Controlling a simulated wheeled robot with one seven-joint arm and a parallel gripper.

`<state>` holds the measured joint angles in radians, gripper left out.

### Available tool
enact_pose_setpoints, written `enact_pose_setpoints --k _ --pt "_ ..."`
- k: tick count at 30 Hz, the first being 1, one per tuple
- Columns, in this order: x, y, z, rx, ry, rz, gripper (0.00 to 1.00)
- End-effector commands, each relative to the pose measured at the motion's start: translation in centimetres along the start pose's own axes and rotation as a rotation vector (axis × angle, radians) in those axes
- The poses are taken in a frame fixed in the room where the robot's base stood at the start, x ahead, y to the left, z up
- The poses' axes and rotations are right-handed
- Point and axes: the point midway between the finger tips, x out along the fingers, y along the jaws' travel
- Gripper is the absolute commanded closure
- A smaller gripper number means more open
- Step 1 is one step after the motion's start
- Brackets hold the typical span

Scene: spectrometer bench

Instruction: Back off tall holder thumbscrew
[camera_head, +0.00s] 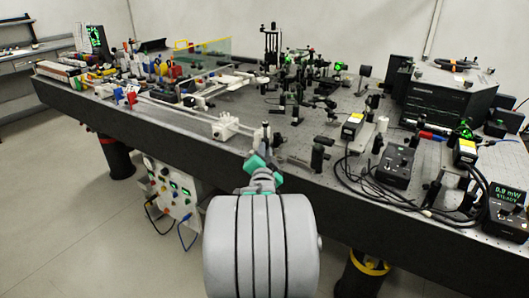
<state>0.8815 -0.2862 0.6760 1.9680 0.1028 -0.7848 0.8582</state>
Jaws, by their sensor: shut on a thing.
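My gripper (266,141), grey with teal parts, reaches over the front edge of the bench, left of its middle. Its fingers are closed at a small dark upright post holder (278,141) near the edge. They appear shut on the holder's thumbscrew, but the screw is too small and too covered by the fingers to make out. Which side of the screw the fingers grip, and how far it is turned, I cannot tell.
A white rail mount (226,127) stands left of my gripper, and a black post (318,155) stands to the right. Cables and a controller box (394,164) lie farther right. Dense optics and a tall black assembly (271,45) fill the back of the bench (190,133).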

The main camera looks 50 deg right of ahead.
Motion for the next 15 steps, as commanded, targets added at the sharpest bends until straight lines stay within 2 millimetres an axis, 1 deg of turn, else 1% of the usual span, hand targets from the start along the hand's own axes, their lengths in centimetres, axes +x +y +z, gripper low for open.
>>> enact_pose_setpoints --k 15 --pt "-0.02 0.11 0.1 -0.021 0.0 0.001 1.0"
